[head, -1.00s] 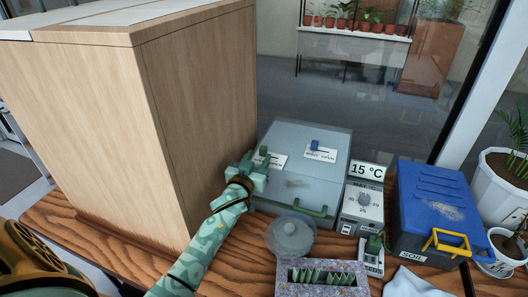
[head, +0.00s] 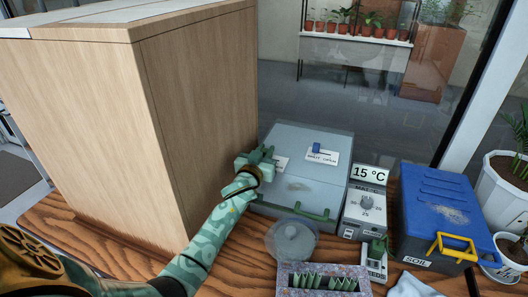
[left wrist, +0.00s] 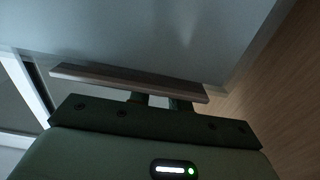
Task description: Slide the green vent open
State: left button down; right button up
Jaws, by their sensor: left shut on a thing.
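A grey lidded box (head: 330,185) stands on the wooden table beside the large wooden cabinet. My left gripper (head: 266,155) is at the upper left of its lid, shut on the green vent's small slider, which its fingers mostly hide. Part of the vent's white label (head: 282,164) shows to the right of the fingers; its text is covered. In the left wrist view the closed fingers (left wrist: 165,101) meet at the edge of a thin plate (left wrist: 130,82) under the pale lid. The slider itself cannot be made out there. My right gripper is not in view.
A blue vent slider (head: 316,148) sits on a "SHUT OPEN" label to the right. The wooden cabinet (head: 190,110) rises close to the gripper's left. A 15 °C display (head: 370,173), dial unit, blue soil box (head: 440,205) and round lid (head: 291,238) stand nearby.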

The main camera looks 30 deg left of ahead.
aim_at(281, 161)
pick_arm(q)
jog(key=d, duration=0.2)
jog(key=w+d, duration=0.1)
jog(key=d, duration=0.2)
jog(key=shift+f, duration=0.1)
jog(key=c, duration=1.4)
grip_release()
jog(key=shift+w, duration=0.1)
jog(key=shift+o, duration=0.6)
jog(key=shift+d, duration=0.15)
